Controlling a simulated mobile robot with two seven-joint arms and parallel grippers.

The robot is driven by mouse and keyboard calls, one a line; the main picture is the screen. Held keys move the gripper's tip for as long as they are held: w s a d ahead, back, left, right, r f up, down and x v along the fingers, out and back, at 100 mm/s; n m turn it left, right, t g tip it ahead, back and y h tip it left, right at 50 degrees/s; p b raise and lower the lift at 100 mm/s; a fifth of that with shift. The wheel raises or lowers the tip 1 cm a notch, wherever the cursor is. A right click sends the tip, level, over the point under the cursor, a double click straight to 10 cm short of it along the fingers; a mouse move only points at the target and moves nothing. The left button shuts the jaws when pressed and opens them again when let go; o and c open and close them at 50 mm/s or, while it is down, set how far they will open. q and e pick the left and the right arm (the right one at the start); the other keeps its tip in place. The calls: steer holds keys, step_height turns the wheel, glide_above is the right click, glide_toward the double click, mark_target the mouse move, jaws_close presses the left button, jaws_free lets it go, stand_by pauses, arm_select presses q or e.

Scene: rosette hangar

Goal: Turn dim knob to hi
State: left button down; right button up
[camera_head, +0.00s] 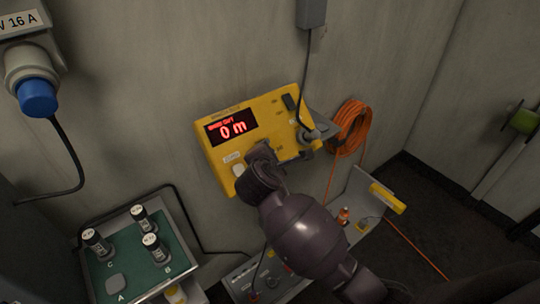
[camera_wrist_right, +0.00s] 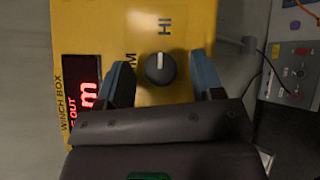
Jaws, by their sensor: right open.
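The yellow winch box (camera_head: 205,150) is on the wall, with a red display (camera_head: 232,127) reading 0 m. In the right wrist view, the dark round dim knob (camera_wrist_right: 160,69) sits on the yellow face. Its white mark points up in that picture, toward the HI label (camera_wrist_right: 165,27). A partly covered label ending in "IM" is at its left. My right gripper (camera_wrist_right: 160,80) is open, one finger on each side of the knob, with visible gaps. In the head view my right gripper (camera_head: 284,152) is at the box's lower part and hides the knob. My left gripper is not in view.
A plug with a cable (camera_head: 308,135) is at the box's right edge, beside an orange hose coil (camera_head: 350,128). A green board (camera_head: 140,262) with several black-and-white cylinders is lower left. A grey panel (camera_head: 240,280) is below. A blue-ended socket (camera_head: 37,95) is upper left.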

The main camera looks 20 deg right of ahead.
steer(key=v, duration=1.1)
steer(key=shift+b, duration=0.3)
steer(key=shift+w+d, duration=0.1)
